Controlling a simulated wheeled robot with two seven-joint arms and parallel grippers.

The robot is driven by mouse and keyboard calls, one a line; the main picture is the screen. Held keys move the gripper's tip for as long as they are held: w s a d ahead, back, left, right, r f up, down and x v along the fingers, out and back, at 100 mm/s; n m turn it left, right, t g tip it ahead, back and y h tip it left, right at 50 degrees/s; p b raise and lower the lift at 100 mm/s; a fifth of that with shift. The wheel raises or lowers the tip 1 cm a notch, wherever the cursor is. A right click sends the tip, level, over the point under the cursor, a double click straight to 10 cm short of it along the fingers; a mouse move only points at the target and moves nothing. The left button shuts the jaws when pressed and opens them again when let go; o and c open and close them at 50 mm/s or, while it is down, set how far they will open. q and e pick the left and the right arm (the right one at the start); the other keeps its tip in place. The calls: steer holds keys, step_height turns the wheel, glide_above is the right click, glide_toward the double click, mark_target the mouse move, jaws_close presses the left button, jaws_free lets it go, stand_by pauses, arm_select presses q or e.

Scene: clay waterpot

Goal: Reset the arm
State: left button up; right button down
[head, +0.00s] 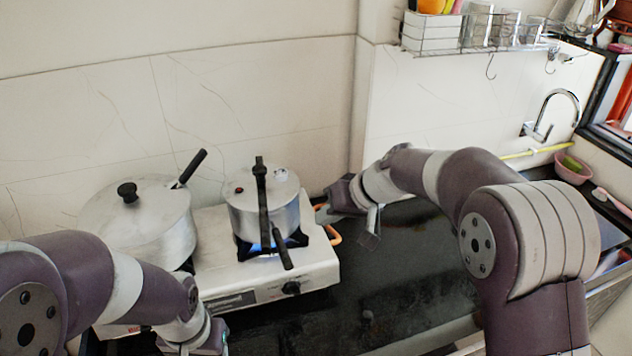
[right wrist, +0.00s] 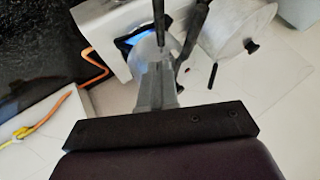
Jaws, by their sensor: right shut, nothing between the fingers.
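My right arm comes in from the right in the head view. Its gripper (head: 369,228) is over the dark counter, just right of the stove, and holds nothing. In the right wrist view the grey fingers (right wrist: 157,82) are together. My left arm comes in at the lower left, in front of the stove. Its hand (head: 205,340) is at the bottom edge, and its fingertips cannot be made out.
A pressure cooker (head: 262,205) with black handles stands over a blue flame on the white stove (head: 318,262). A larger lidded pot (head: 150,225) stands left. An orange hose (head: 333,236) is at the stove's right side. The dark counter (head: 410,285) is mostly clear.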

steer(key=s+d+f+m+g+h, duration=0.1)
steer(key=s+d+f+h, duration=0.2)
steer(key=s+d+f, duration=0.2)
steer(key=s+d+f+m+g+h, duration=0.1)
steer(key=s+d+f+h, duration=0.3)
steer(key=s+d, duration=0.7)
steer(key=s+f+m, duration=0.1)
steer(key=s, duration=0.6)
steer(key=shift+f+g, duration=0.3)
steer(key=shift+f, duration=0.1)
